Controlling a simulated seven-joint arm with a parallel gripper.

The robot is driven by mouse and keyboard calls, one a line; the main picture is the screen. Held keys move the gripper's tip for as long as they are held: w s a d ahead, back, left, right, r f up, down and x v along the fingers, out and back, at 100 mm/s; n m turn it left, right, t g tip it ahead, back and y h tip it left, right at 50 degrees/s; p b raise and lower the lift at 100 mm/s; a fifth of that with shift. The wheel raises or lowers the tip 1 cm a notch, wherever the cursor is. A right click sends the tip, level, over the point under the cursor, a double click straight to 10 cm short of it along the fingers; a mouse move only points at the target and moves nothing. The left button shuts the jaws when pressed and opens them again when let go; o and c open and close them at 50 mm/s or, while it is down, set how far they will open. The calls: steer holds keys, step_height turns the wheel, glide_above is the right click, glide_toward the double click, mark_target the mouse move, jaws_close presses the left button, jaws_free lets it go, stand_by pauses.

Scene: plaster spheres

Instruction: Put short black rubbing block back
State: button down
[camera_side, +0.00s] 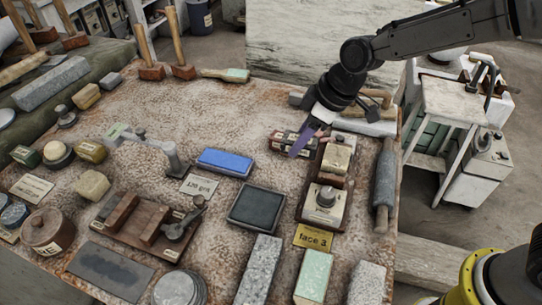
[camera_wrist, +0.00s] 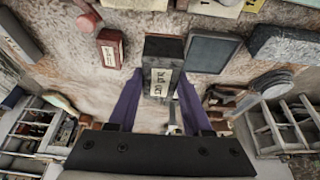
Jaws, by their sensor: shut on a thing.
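A black block (camera_wrist: 161,50) with a pale lettered label sits between the two purple fingers of my gripper (camera_wrist: 160,88) in the wrist view. My gripper is shut on it. In the side view my gripper (camera_side: 297,150) is low over the back right of the table, left of a wooden tray. Dark, labelled block shapes (camera_side: 283,139) show beside the purple finger there; the finger covers part of them, and I cannot tell which is the held one. Whether the held block touches the table is unclear.
The wooden tray (camera_side: 307,214) holds a labelled block and a knobbed weight. A blue block (camera_side: 225,161), a dark slate pad (camera_side: 256,208) and a "face 3" card (camera_side: 313,237) lie nearby. A grey roller (camera_side: 384,185) lies along the right edge. A red labelled block (camera_wrist: 110,48) shows in the wrist view.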

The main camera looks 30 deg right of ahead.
steer(key=w+a+f, duration=0.1)
steer(key=w+f, duration=0.1)
steer(key=w+a+f, duration=0.1)
steer(key=w+f, duration=0.1)
steer(key=w+a+f, duration=0.1)
steer(key=w+f, duration=0.1)
steer(key=shift+w+a+f, duration=0.25)
steer(key=shift+w+f, duration=0.1)
steer(key=shift+f, duration=1.7)
steer(key=shift+f, duration=0.1)
steer(key=shift+c, duration=1.7)
jaws_free()
steer(key=shift+f, duration=0.1)
